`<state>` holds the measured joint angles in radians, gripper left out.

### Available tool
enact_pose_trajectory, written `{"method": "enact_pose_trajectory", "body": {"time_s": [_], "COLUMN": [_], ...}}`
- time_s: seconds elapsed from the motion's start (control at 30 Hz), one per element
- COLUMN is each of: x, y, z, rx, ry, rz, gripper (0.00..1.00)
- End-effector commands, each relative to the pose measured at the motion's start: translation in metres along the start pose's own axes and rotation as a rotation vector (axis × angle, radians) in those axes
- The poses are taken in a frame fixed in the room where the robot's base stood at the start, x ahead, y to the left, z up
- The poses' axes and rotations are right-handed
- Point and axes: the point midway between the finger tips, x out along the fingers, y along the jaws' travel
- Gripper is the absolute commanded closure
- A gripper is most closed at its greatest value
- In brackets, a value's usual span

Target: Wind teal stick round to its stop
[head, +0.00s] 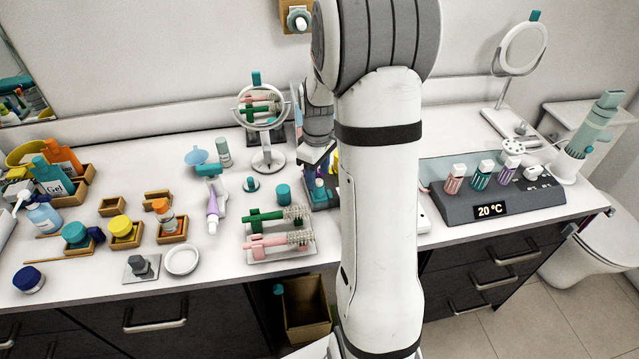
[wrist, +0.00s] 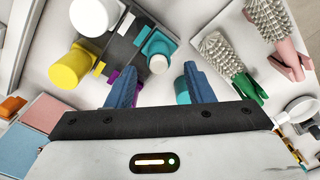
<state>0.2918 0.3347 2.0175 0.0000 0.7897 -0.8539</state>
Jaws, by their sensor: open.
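The teal stick (wrist: 157,46) is a short, pale-topped teal cylinder in a dark stand (wrist: 122,52), just beyond my fingertips in the wrist view. In the head view the stand (head: 322,203) is partly hidden behind my arm, and a teal stick (head: 319,186) shows in it.
In the wrist view yellow (wrist: 75,65) and white (wrist: 95,15) cylinders stand left of the teal stick. A separate teal cylinder (wrist: 182,91) is by my right finger. Green (head: 268,215) and pink (head: 272,243) brushes lie nearby. A round mirror (head: 263,107) stands behind.

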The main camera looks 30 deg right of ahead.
Motion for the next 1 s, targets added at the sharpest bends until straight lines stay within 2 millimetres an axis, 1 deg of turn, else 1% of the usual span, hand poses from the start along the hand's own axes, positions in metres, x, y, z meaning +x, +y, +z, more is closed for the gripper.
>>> {"method": "enact_pose_trajectory", "body": {"time_s": [0.03,0.1,0.3,0.43,0.67,1.0], "x": [0.009,0.02,0.043,0.048,0.049,0.048], "y": [0.0,0.001,0.002,0.002,0.002,0.003], "z": [0.001,0.002,0.003,0.003,0.003,0.003], "rx": [0.003,0.005,0.008,0.009,0.01,0.01], "ry": [-0.003,-0.003,-0.002,0.0,0.0,0.0], "rz": [-0.004,-0.004,-0.002,0.0,0.0,0.0], "gripper": [0.52,0.52,0.52,0.52,0.53,0.81]}}
